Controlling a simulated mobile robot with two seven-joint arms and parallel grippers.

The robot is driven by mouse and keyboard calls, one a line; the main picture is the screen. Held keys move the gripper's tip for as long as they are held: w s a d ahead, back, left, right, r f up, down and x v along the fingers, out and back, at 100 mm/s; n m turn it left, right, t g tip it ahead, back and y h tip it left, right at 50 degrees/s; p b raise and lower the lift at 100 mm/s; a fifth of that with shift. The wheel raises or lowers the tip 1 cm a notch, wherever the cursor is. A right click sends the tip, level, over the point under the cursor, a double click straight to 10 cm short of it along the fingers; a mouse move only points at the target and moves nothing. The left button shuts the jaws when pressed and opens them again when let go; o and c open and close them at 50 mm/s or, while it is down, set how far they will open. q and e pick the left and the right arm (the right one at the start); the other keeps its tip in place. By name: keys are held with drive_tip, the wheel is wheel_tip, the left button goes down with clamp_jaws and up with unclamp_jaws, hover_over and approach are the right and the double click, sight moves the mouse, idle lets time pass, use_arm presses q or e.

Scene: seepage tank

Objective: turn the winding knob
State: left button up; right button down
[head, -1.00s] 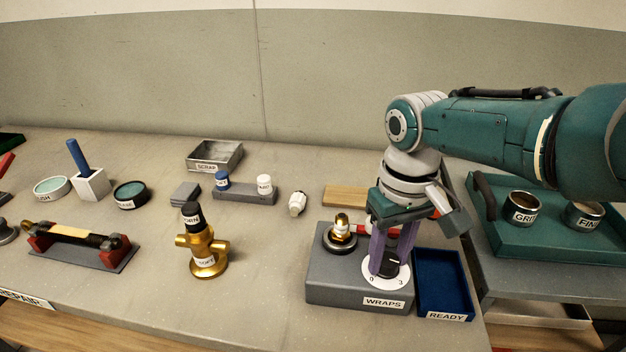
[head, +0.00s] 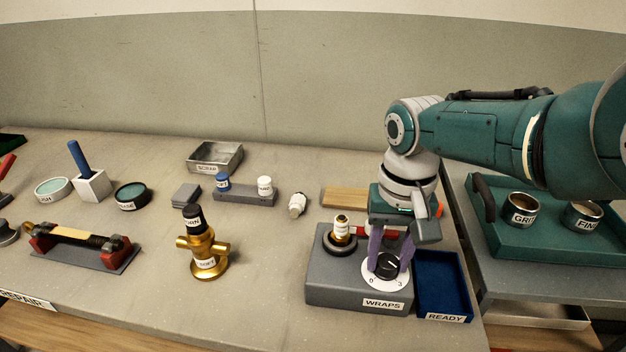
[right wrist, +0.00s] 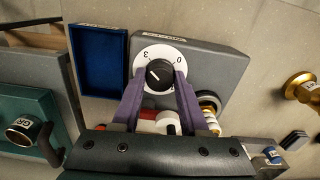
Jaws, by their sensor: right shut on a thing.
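The winding knob is a black round knob (head: 387,264) on a white dial marked 0 and 3, on top of the grey WRAPS box (head: 330,292). My right gripper (head: 389,258) points down with its purple fingers on either side of the knob, shut on it. The right wrist view shows the knob (right wrist: 159,74) between the fingertips, with a white pointer line. A brass fitting (head: 342,224) stands upright on a dark round holder (head: 340,246) on the box, with a white band around it. My left gripper is not in view.
A blue READY tray (head: 443,285) stands right beside the box. A red piece (head: 378,232) lies behind the fingers. A brass valve (head: 205,255) stands to the left. A green tray (head: 560,245) with tins is at the right. The bench front between valve and box is clear.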

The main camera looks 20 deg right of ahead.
sight(388, 261)
drive_tip(key=shift+r, duration=0.1)
drive_tip(key=shift+c, duration=2.1)
unclamp_jaws()
wheel_tip(388, 261, up, 9)
drive_tip(key=p, duration=0.6)
drive_tip(key=shift+f+p, duration=0.2)
drive_tip(key=shift+p, duration=0.1)
drive_tip(key=shift+r, duration=0.6)
